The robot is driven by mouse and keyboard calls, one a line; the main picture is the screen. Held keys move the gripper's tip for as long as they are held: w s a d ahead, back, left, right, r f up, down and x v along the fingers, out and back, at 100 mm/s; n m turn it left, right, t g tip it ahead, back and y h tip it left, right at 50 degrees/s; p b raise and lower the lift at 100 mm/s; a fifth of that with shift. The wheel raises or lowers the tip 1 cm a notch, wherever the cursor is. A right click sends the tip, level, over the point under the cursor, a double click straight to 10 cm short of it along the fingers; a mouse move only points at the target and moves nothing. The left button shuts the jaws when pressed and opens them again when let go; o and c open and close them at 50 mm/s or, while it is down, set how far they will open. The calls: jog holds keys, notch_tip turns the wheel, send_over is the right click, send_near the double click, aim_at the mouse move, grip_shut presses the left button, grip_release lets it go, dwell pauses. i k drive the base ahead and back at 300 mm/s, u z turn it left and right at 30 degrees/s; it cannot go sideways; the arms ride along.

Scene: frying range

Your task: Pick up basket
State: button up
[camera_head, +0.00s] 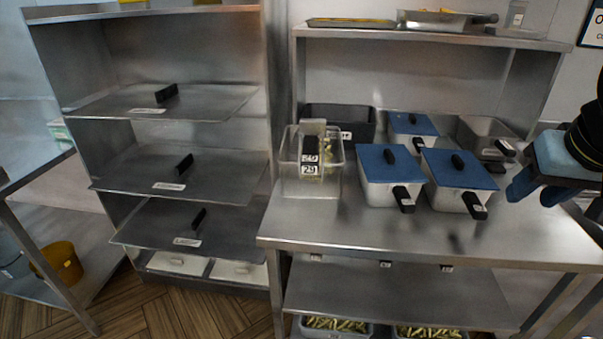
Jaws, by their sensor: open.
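A clear, see-through container (287,175) stands at the left end of the steel table; greenish-yellow pieces show inside. An upright part with a dark, labelled handle (311,160) is at its front; I cannot tell whether this is a separate basket. Blue-lidded containers with dark handles stand to its right, two in front (388,163) (458,168) and one behind (412,124). An open metal container (485,128) stands at the back right. My gripper (534,189) is at the right edge, open and empty, apart from all of these. Part of my arm is cut off by the frame.
The steel table (430,235) is clear along its front. A dark container (340,118) stands behind the clear one. An upper shelf (420,37) holds trays. A rack with sloping steel panels (180,172) stands at left. Food trays (334,325) sit below the table.

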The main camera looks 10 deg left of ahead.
aim_at(311, 160)
jog(key=z, duration=0.05)
jog(key=k, duration=1.65)
jog(key=u, duration=1.3)
jog(key=i, duration=1.5)
